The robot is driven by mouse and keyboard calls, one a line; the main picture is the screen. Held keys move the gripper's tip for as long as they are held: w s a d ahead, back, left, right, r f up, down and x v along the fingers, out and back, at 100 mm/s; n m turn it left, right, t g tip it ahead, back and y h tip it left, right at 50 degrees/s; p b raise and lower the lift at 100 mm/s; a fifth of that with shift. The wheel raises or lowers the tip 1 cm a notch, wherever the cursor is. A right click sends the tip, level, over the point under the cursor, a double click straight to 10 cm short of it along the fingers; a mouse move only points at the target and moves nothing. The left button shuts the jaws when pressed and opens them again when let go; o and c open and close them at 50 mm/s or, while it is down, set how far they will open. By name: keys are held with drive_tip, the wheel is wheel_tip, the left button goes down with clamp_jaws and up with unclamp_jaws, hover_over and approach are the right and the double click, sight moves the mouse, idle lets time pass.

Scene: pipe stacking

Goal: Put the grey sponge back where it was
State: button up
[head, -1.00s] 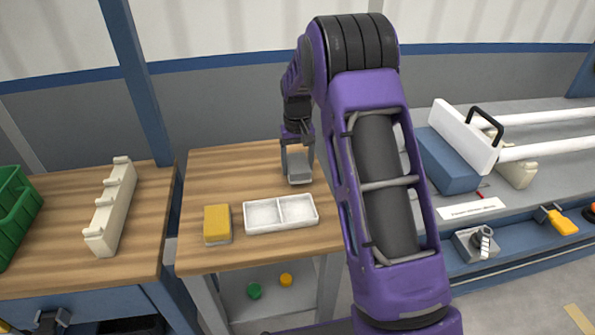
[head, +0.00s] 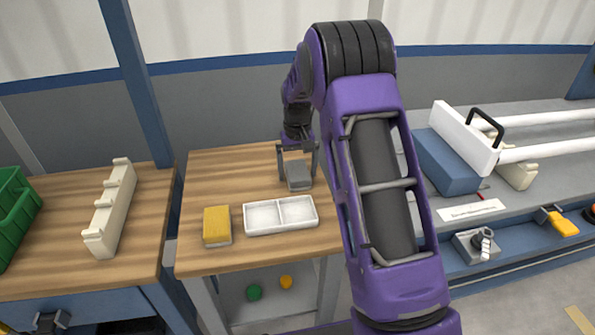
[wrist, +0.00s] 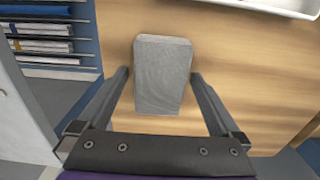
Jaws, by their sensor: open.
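The grey sponge (head: 298,175) lies on the wooden table behind the white two-part tray, near the table's right side. In the wrist view the grey sponge (wrist: 163,75) sits between the two fingers, with a gap on each side. My gripper (head: 298,170) is open around it, one finger to its left and one to its right. In the wrist view my gripper (wrist: 160,75) shows both fingers spread wide and not touching the sponge.
The white tray (head: 281,230) has two empty-looking compartments. A yellow sponge (head: 217,225) lies left of it. A cream rack (head: 110,210) and a green bin (head: 15,215) stand on the left table. A blue block (head: 445,160) is on the right bench.

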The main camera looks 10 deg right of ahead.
sight(297, 169)
wheel_tip(297, 169, up, 12)
drive_tip(key=p, duration=0.1)
drive_tip(key=shift+w+p, duration=0.1)
drive_tip(key=shift+p, duration=0.2)
